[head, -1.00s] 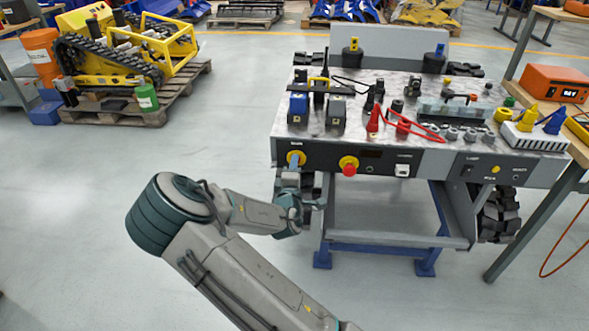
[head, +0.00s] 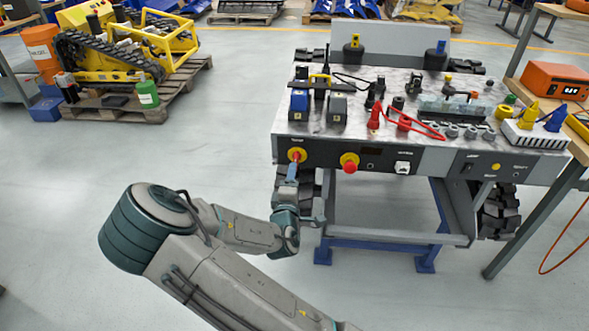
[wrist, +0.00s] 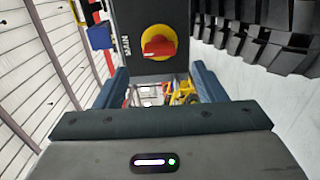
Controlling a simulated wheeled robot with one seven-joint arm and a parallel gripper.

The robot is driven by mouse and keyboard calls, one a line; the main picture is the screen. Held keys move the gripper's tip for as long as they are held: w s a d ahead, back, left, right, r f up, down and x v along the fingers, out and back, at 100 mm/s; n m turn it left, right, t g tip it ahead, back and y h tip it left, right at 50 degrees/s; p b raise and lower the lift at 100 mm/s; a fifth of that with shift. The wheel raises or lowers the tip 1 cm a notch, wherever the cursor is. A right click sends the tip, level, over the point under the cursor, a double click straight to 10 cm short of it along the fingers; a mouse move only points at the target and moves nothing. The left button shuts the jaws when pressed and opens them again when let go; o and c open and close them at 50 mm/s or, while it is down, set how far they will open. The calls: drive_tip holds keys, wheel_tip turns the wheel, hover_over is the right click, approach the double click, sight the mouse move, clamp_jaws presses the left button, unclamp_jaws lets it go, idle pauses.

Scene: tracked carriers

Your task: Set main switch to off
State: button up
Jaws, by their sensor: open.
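The main switch (head: 296,155) is a yellow round plate with a red knob, on the left end of the console's dark front panel. In the wrist view the switch (wrist: 158,43) is ahead of my gripper, with its red handle lying across the picture and its label to the left. The label reads along the picture's vertical, so the handle stands roughly upright on the panel. My gripper (wrist: 160,78) is open and empty, its two blue fingers apart and short of the switch. In the head view my gripper (head: 292,173) is just below and in front of the switch.
A red knob on a yellow plate (head: 349,163) sits to the right on the same panel. The metal console top (head: 350,125) carries connectors and a red cable. Black track links (wrist: 265,35) stand close on the right in the wrist view. Floor left of the console is clear.

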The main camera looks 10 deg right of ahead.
drive_tip(key=v, duration=0.7)
drive_tip(key=shift+s+r, duration=0.1)
